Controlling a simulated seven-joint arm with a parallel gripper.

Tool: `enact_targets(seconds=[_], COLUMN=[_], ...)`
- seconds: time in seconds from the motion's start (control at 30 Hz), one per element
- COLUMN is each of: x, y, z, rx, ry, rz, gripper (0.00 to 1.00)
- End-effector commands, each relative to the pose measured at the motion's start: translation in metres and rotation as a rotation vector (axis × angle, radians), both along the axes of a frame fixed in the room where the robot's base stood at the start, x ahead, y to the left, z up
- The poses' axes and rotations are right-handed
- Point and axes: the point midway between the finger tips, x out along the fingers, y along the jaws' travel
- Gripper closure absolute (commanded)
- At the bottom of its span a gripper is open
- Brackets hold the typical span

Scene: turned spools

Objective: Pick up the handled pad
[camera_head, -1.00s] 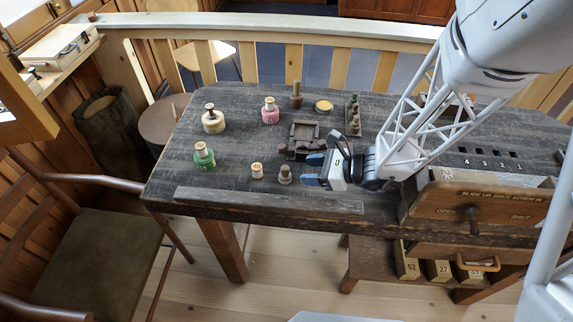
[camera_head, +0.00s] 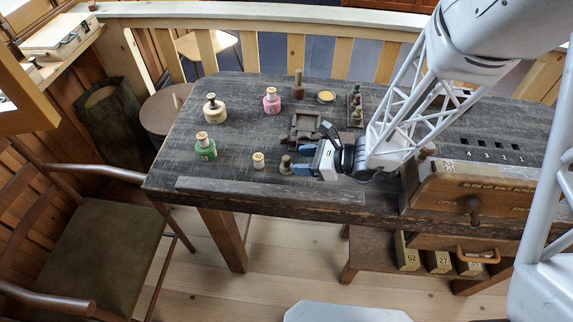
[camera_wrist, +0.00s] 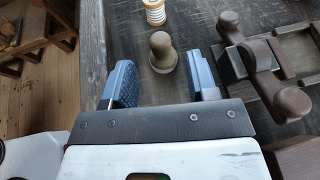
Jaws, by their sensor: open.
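The small grey-brown piece with a round knob on top, which looks like the handled pad (camera_head: 286,165), stands upright near the table's front edge. In the wrist view the handled pad (camera_wrist: 162,52) shows ahead of and between the two blue fingers, with a gap on each side. My gripper (camera_head: 303,159) is open and empty, just right of the pad in the head view, low over the table. My gripper (camera_wrist: 163,84) shows both fingers spread wide in the wrist view. The pad's base is only partly visible from above.
A cream spool (camera_head: 259,160) stands just left of the pad. A dark wooden device with a crossed handle (camera_wrist: 262,65) lies close to the right finger. Green (camera_head: 205,147), cream (camera_head: 214,112) and pink (camera_head: 271,101) spools stand farther off.

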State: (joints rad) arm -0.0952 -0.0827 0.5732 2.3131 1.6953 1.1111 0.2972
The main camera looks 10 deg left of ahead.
Motion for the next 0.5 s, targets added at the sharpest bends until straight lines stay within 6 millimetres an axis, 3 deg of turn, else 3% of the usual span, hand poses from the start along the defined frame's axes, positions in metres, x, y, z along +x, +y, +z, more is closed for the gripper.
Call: enact_targets(seconds=[0.5], x=[0.003], y=[0.012], z=[-0.004], rx=[0.0], ry=[0.001], rz=[0.001], gripper=[0.47])
